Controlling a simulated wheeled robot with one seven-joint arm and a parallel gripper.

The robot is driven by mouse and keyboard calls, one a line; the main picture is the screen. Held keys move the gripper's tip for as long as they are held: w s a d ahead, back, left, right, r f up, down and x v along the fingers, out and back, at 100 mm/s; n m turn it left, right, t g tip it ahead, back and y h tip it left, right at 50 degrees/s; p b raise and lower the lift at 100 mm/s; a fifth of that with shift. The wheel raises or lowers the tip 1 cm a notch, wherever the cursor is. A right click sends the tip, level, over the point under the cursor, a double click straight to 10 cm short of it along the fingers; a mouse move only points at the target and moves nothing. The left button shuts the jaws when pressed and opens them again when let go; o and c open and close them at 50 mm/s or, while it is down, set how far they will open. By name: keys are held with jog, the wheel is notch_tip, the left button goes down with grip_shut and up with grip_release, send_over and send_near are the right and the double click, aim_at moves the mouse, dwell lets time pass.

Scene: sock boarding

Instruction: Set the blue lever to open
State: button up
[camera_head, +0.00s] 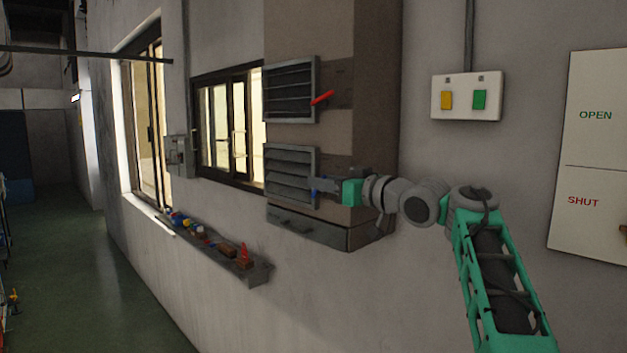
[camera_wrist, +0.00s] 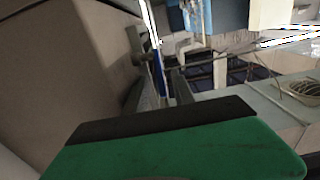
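The blue lever (camera_head: 316,190) is at the right edge of the lower louvred vent (camera_head: 288,174) on the brown wall box. Only small bits of it show in the head view, because my gripper (camera_head: 318,186) covers most of it. In the wrist view the blue lever (camera_wrist: 158,72) is a narrow blue strip ahead of the green gripper body. My gripper's fingers (camera_wrist: 163,88) appear apart, one on each side of the strip. I cannot tell whether they touch it. The lower vent's slats are slanted with dark gaps.
A red lever (camera_head: 322,97) tilts up to the right beside the upper vent (camera_head: 290,90). A switch box (camera_head: 465,96) has yellow and green buttons. A sign (camera_head: 597,140) reads OPEN above and SHUT below. A drawer (camera_head: 308,228) and a ledge tray (camera_head: 262,272) with small items lie below.

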jog(key=shift+w+a+r, duration=0.1)
jog(key=shift+w+a, duration=0.15)
jog(key=shift+a, duration=0.1)
grip_shut()
dwell(0.4)
